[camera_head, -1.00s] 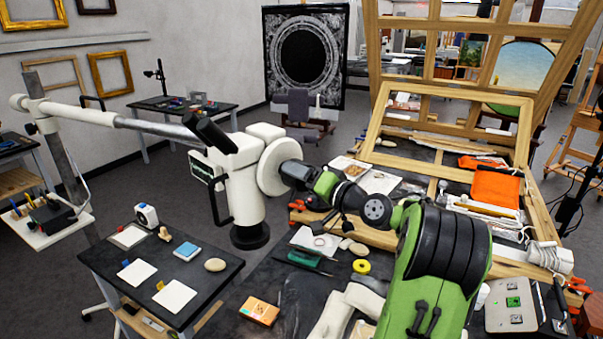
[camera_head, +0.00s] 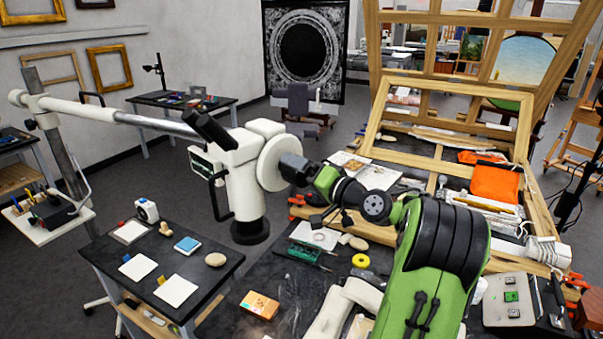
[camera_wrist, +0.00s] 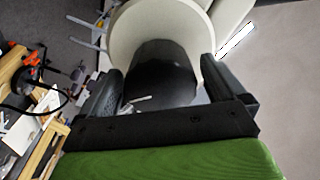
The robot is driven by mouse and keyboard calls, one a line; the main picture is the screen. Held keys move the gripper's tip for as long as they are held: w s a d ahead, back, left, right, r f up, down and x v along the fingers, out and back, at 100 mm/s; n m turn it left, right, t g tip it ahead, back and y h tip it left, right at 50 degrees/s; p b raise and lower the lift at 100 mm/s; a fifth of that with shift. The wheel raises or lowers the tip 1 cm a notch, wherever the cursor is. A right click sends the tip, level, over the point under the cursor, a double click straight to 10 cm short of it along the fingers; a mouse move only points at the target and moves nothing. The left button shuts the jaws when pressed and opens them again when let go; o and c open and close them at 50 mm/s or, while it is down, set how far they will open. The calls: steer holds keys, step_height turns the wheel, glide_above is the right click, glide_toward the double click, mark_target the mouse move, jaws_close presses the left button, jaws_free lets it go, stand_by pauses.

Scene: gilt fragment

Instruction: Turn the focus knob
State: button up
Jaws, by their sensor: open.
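The white microscope (camera_head: 236,175) hangs on a long boom at the centre left, with a large pale disc on its right side. In the wrist view a dark round focus knob (camera_wrist: 165,72) stands out from that pale disc (camera_wrist: 150,22). My gripper (camera_head: 291,170) is at the disc's right side. In the wrist view my gripper (camera_wrist: 160,80) is open, with one finger on each side of the knob. Whether the fingers touch the knob I cannot tell.
A small dark table (camera_head: 206,287) with cards and a stone stands below left of the microscope. The dark worktable in front holds an orange box (camera_head: 259,305) and a yellow tape roll (camera_head: 360,260). A wooden frame (camera_head: 450,97) stands at the right.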

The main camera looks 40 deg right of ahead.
steer(key=shift+s, duration=0.1)
steer(key=s+d+b, duration=0.1)
steer(key=s+b, duration=0.2)
steer(key=s, duration=1.2)
steer(key=shift+s, duration=0.25)
stand_by(0.6)
